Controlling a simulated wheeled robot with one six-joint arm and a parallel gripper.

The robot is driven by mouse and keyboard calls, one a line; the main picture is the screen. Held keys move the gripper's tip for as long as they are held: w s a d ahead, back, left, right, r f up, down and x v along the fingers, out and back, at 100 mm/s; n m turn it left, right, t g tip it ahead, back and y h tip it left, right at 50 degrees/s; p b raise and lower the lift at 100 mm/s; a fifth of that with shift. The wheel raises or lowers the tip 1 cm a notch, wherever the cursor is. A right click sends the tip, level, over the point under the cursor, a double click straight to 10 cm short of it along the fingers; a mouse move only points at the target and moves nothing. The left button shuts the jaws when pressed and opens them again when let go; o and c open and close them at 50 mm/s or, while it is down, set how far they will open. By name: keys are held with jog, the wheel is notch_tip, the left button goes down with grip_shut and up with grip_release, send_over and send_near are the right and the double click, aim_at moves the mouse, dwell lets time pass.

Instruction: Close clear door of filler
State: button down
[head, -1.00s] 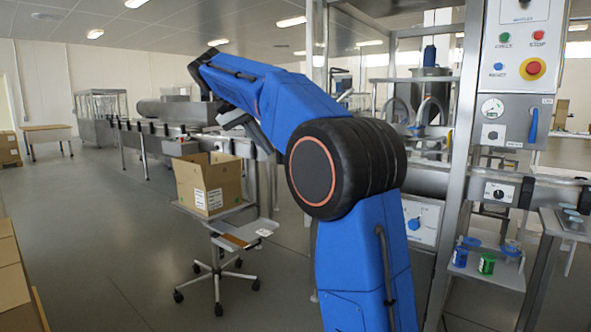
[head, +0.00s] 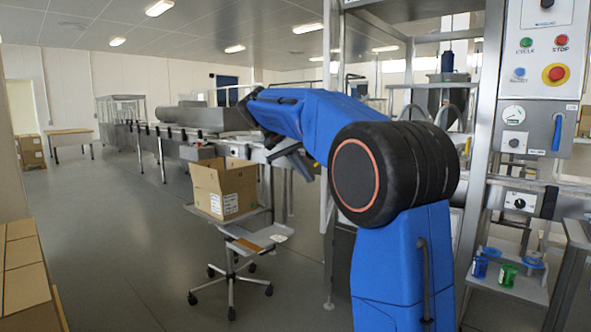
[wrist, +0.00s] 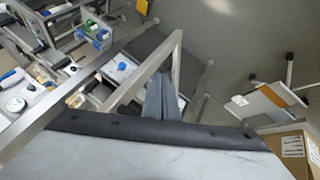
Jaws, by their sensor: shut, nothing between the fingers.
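The filler is a metal-framed machine at the right of the head view, with a steel post (head: 487,120) and a control panel (head: 545,45). I cannot make out its clear door for certain; my blue arm covers part of the frame. My gripper (head: 290,152) shows small and dark at the arm's end, left of the filler's frame. In the wrist view my gripper (wrist: 164,97) is shut and empty. A grey metal frame (wrist: 150,70) crosses close by its fingers; I cannot tell whether they touch.
An open cardboard box (head: 222,188) stands on a wheeled stand (head: 232,250) below my gripper. A conveyor (head: 180,135) runs behind. Blue and green cups (head: 507,276) sit on a shelf at the lower right. More boxes (head: 22,275) stand at the left; the floor between is clear.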

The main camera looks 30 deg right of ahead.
jog(key=shift+s+d+f, duration=0.1)
jog(key=shift+s+d, duration=0.45)
jog(key=shift+d, duration=0.1)
